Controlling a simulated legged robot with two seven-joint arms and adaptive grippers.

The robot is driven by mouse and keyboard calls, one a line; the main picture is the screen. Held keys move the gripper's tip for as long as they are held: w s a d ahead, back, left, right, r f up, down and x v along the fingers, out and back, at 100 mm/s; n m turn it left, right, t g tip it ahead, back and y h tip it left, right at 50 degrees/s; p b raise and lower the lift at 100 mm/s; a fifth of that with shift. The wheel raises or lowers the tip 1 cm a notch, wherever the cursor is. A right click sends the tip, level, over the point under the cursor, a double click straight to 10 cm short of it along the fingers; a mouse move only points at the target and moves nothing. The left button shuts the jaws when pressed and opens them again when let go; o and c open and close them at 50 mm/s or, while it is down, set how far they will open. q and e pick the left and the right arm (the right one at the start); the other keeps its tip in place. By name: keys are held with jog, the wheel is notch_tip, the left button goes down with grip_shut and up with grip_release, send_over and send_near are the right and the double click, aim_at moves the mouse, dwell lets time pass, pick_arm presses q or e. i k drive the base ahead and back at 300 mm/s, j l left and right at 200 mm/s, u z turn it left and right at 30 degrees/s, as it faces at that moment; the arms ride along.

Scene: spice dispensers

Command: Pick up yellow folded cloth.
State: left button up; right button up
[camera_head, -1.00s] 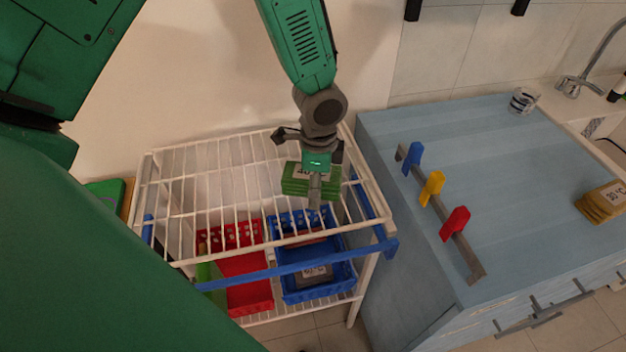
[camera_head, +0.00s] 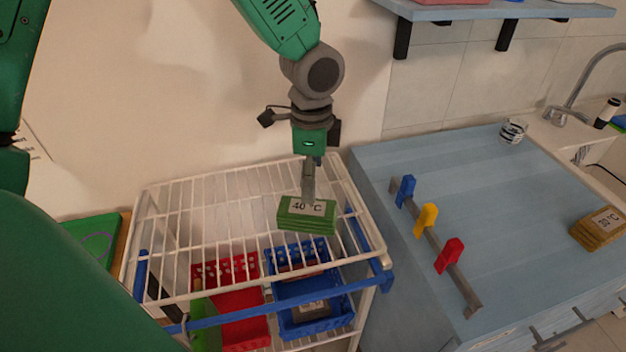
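The yellow folded cloth (camera_head: 590,238), brownish yellow with a "30 °C" label, lies stacked on the blue counter at the far right. My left gripper (camera_head: 308,198) hangs from above over the white rack, pointing down, far to the left of the yellow cloth. Its fingers are seen edge-on, one hiding most of the other. They hold nothing visible and sit just above or at the green folded cloth (camera_head: 307,222), which has a "40 °C" label and lies on the rack top. My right gripper is not in view.
The white wire rack (camera_head: 215,185) holds red (camera_head: 240,300) and blue (camera_head: 310,320) baskets below. On the blue counter (camera_head: 510,220) stands a rail with blue, yellow and red clips (camera_head: 448,256). A striped cup (camera_head: 513,131) and a faucet are behind. A shelf (camera_head: 490,12) overhangs the back.

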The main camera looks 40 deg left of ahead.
aim_at(597, 230)
jog(key=k+l, duration=0.8)
jog(key=k, duration=0.05)
